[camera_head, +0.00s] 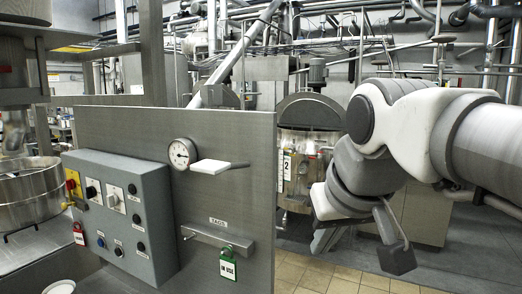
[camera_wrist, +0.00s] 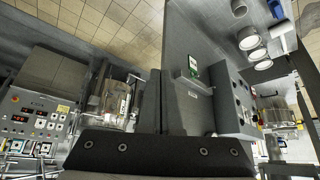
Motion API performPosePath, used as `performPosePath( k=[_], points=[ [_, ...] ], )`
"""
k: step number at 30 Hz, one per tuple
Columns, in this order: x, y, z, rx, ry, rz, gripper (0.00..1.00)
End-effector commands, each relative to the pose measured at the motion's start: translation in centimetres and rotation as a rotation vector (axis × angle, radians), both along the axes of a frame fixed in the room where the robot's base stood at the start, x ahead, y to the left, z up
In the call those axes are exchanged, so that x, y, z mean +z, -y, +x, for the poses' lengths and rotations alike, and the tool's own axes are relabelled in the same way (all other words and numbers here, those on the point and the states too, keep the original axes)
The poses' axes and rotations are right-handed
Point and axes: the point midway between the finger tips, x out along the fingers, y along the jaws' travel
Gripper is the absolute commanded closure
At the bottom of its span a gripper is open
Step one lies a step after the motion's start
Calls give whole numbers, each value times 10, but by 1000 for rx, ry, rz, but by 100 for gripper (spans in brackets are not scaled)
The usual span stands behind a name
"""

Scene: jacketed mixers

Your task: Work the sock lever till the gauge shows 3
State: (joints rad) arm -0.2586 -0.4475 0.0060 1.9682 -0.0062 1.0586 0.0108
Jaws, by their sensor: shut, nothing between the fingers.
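The round white-faced gauge (camera_head: 183,153) sits on the grey upright panel; its needle is too small to read. Just to its right, a lever with a white flat block (camera_head: 210,167) and a thin dark handle sticks out rightward, about level. I cannot tell from the view whether this is the sock lever. My gripper (camera_head: 328,238) is at the right, apart from the lever and the panel, pointing downward. It is shut and empty.
A control box (camera_head: 125,205) with knobs stands left on the panel. A tag bar (camera_head: 213,236) with a green "IN USE" tag (camera_head: 228,263) is below the lever. A vessel marked 2 (camera_head: 305,150) stands behind. Tiled floor (camera_head: 320,272) is open right of the panel.

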Motion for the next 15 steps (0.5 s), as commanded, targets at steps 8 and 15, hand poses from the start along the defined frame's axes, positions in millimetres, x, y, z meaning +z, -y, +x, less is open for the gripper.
performPosePath(
  k=[8,15],
  points=[
    [115,-100,46,200,50,20,100],
    [158,-150,55,288,74,34,100]
  ],
)
